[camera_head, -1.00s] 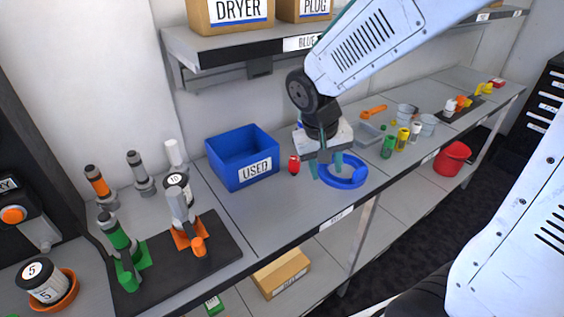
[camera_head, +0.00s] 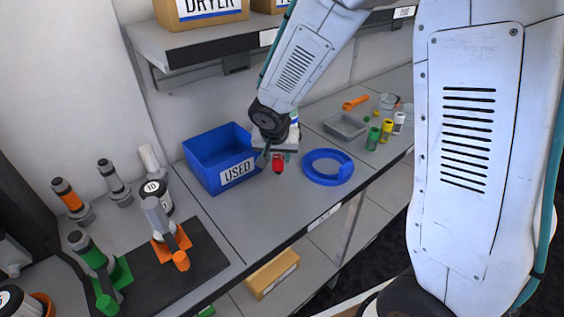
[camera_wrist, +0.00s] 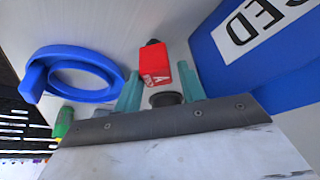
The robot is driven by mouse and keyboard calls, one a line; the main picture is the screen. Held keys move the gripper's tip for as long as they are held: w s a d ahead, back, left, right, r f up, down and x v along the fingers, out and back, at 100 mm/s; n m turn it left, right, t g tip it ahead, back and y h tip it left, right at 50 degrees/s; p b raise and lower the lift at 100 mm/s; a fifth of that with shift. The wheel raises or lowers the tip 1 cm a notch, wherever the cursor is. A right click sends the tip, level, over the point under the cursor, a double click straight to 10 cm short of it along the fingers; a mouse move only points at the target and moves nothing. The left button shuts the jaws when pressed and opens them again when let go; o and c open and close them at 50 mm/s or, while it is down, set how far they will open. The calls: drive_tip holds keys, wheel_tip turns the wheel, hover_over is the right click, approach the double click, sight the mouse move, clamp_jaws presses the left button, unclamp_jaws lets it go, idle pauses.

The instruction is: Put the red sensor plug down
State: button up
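The red sensor plug (camera_head: 278,165) is small, with a dark end. It is at the bench top beside the right side of the blue USED bin. My gripper (camera_head: 276,157) is right above it, pointing down. In the wrist view the plug (camera_wrist: 156,65) appears between and just past the two teal fingertips of my gripper (camera_wrist: 158,82). The fingers stand apart, with a gap at the left finger, so the gripper looks open. Contact at the right finger is hard to tell.
The blue USED bin (camera_head: 205,175) is close on the left. A blue ring-shaped holder (camera_head: 337,179) lies to the right. A grey tray (camera_head: 345,126) and several small coloured bottles stand farther right. A shelf (camera_head: 200,42) overhangs behind. Bare bench lies in front.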

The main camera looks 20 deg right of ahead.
drive_tip(key=shift+w+d+f, duration=0.1)
drive_tip(key=shift+w+f, duration=0.15)
drive_tip(key=shift+f, duration=0.4)
drive_tip(key=c, duration=0.8)
drive_tip(key=shift+r, duration=0.2)
drive_tip(key=shift+c, duration=0.2)
